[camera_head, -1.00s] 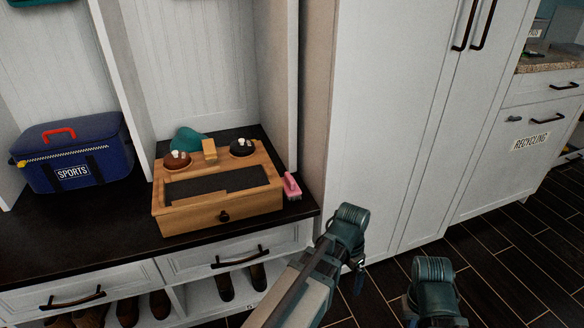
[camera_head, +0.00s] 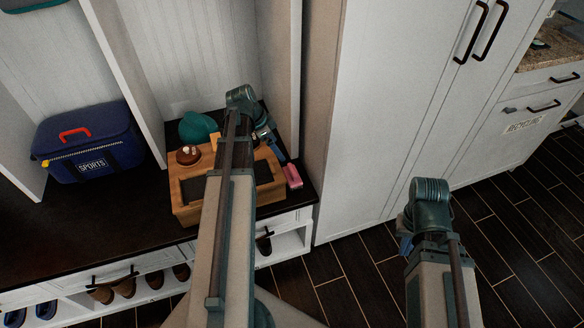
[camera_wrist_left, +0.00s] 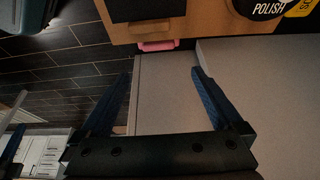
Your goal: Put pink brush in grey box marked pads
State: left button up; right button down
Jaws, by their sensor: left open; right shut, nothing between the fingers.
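The pink brush (camera_head: 293,176) lies on the dark bench top, against the right side of the wooden shoe-care box (camera_head: 187,196). In the left wrist view the brush (camera_wrist_left: 157,45) shows beyond the fingertips, near the top and between the fingers' lines. My left gripper (camera_head: 276,150) reaches over the box, close to the brush but apart from it. It is open and empty, and its fingers also show in the left wrist view (camera_wrist_left: 162,75). My right gripper (camera_head: 404,244) hangs low above the floor, mostly hidden by its arm; it is shut and empty. I can read no box marked pads.
A blue sports bag (camera_head: 90,145) stands on the bench at left. A teal item (camera_head: 197,126) sits behind the wooden box. A tall white cabinet (camera_head: 390,110) rises right of the bench. A recycling drawer (camera_head: 525,140) and stone counter (camera_head: 552,52) are at right. Shoes sit below the bench.

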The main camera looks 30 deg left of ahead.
pick_arm(q)
jog(key=b, duration=0.7)
send_over(292, 170)
jog(key=s+a, duration=0.2)
notch_tip(292, 170, down, 7)
jog(key=shift+w+d+f+b, duration=0.1)
jog(key=shift+w+f+b, duration=0.25)
jog(key=shift+f+b, duration=0.25)
jog(key=b+x, duration=0.5)
jog(key=shift+s+f, duration=0.15)
jog(key=shift+f, duration=0.05)
jog(key=shift+r, duration=0.15)
jog(key=shift+c, duration=0.2)
grip_shut()
notch_tip(292, 170, up, 10)
jog(key=p, duration=1)
